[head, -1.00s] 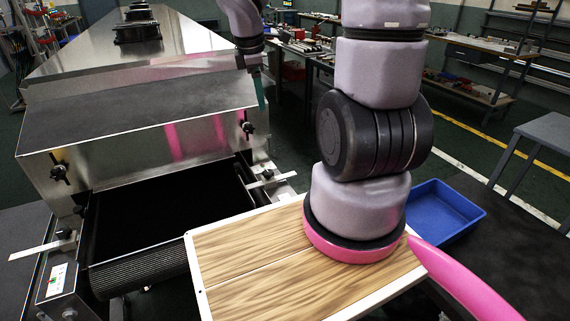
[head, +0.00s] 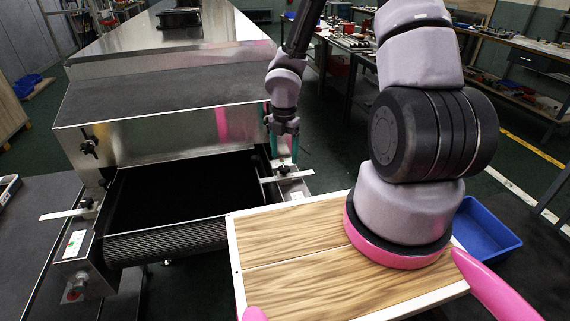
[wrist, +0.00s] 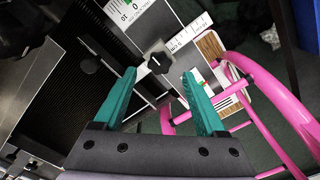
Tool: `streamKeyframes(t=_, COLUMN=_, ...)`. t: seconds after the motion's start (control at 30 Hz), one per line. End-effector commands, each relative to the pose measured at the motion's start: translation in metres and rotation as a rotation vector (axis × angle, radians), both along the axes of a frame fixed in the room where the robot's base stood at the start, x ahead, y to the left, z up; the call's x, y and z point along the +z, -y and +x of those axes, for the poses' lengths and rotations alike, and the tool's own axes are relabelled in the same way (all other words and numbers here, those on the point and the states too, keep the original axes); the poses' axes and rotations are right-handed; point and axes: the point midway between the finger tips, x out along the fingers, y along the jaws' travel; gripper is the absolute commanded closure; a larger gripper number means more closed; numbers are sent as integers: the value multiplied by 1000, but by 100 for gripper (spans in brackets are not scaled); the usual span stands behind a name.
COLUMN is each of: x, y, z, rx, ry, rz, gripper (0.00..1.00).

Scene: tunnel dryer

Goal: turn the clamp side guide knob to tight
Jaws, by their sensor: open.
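The side guide clamp knob (wrist: 158,62) is a small black winged knob on a grey block, beside white scales. In the wrist view it lies between and just beyond the fingertips of my gripper (wrist: 160,76). In the head view this knob (head: 284,169) is on the right side of the dryer's belt inlet, below my gripper (head: 284,150). My gripper's teal fingers are apart, point down and hold nothing. I cannot tell whether they touch the knob. A matching knob (head: 88,204) is on the left guide.
The black belt (head: 165,235) runs under the steel hood (head: 160,140), which has a black knob (head: 90,145) at left. My pink frame bars (wrist: 255,100) show close to the right finger. A blue bin (head: 485,235) stands at right.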

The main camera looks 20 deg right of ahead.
Motion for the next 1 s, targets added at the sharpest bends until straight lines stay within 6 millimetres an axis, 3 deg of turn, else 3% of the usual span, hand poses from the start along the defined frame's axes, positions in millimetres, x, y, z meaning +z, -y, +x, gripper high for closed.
streamKeyframes(t=0.1, x=-21, y=0, z=-1, rx=4, ry=-4, rz=-2, gripper=27)
streamKeyframes(t=0.3, x=-41, y=0, z=0, rx=-1, ry=0, rz=-1, gripper=27)
streamKeyframes(t=0.63, x=-44, y=0, z=0, rx=-2, ry=1, rz=-1, gripper=27)
streamKeyframes(t=0.67, x=-44, y=0, z=0, rx=-2, ry=1, rz=-1, gripper=34)
streamKeyframes(t=0.83, x=-44, y=0, z=0, rx=-2, ry=1, rz=-1, gripper=99)
streamKeyframes(t=1.0, x=-44, y=0, z=0, rx=-6, ry=1, rz=-1, gripper=100)
